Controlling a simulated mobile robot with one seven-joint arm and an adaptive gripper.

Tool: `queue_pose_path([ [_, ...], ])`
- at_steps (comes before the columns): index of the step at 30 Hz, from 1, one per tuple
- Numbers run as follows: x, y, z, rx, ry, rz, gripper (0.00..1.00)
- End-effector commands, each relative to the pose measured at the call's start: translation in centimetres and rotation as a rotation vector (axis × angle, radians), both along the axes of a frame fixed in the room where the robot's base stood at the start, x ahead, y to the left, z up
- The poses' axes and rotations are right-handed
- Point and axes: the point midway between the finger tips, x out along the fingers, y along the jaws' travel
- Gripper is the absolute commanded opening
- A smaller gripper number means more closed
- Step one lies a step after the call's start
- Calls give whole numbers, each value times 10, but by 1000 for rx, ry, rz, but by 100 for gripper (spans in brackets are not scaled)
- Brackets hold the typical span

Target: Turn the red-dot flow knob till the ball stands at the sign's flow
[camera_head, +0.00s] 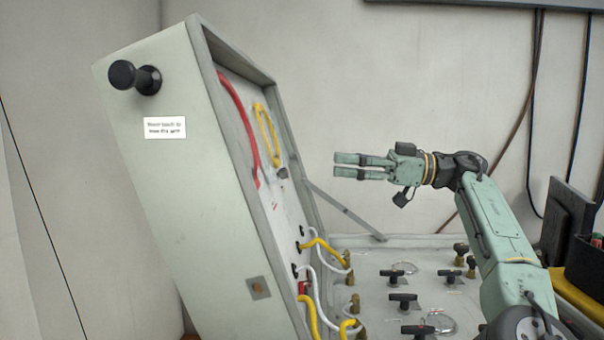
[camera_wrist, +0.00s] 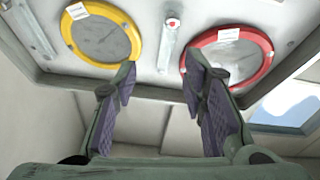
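My gripper (camera_head: 347,166) is raised in front of the open lid's inner panel, open and empty, pointing left in the head view. In the wrist view its two fingers (camera_wrist: 160,75) stand wide apart with nothing between them. Beyond them is a panel with a slim clear flow tube (camera_wrist: 168,47) topped by a white tag with a red dot (camera_wrist: 172,21). I cannot make out a ball or scale in the tube. A second tube (camera_wrist: 34,30) shows at the left edge. A white sign (camera_head: 165,128) on the case has text too small to read surely.
A yellow-ringed gauge (camera_wrist: 103,35) and a red-ringed gauge (camera_wrist: 230,55) flank the tube. The tilted lid (camera_head: 180,200) carries a black knob (camera_head: 135,77). Hoses (camera_head: 318,248) join it to the lower panel (camera_head: 370,265), which bears several black-handled valves (camera_head: 403,298).

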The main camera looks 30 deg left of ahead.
Motion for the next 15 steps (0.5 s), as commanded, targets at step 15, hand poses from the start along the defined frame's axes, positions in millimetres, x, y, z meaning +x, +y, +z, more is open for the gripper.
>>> queue_pose_path([
  [15,-32,44,-25,-83,-21,50,39],
])
